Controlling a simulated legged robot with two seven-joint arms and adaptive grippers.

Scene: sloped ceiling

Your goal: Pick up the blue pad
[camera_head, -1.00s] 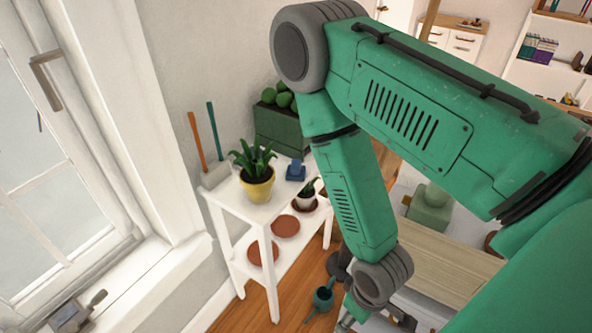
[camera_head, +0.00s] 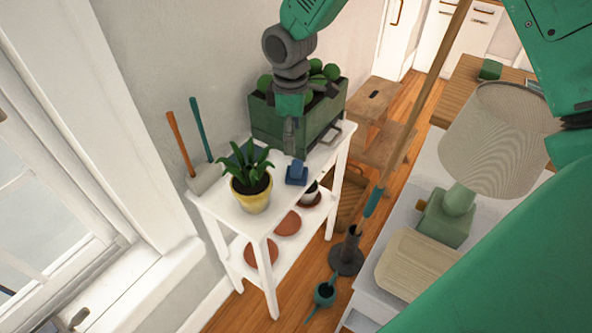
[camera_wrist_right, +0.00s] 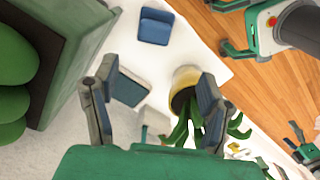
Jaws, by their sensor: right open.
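A blue pad (camera_head: 297,174) with a raised block on it lies on the white shelf's top, to the right of the yellow plant pot (camera_head: 250,192). In the right wrist view a blue pad (camera_wrist_right: 155,27) lies at the top, beyond the fingertips. A second, darker blue piece (camera_wrist_right: 131,87) shows between the fingers there; in the head view it is mostly hidden behind the plant. My right gripper (camera_head: 290,145) hangs above the shelf, in front of the green planter and just above and behind the blue pad. It is open and empty (camera_wrist_right: 148,86).
The green planter (camera_head: 265,125) stands close beside my right gripper. A watering can (camera_head: 324,294) stands on the floor. A lamp (camera_head: 500,140) stands at the right.

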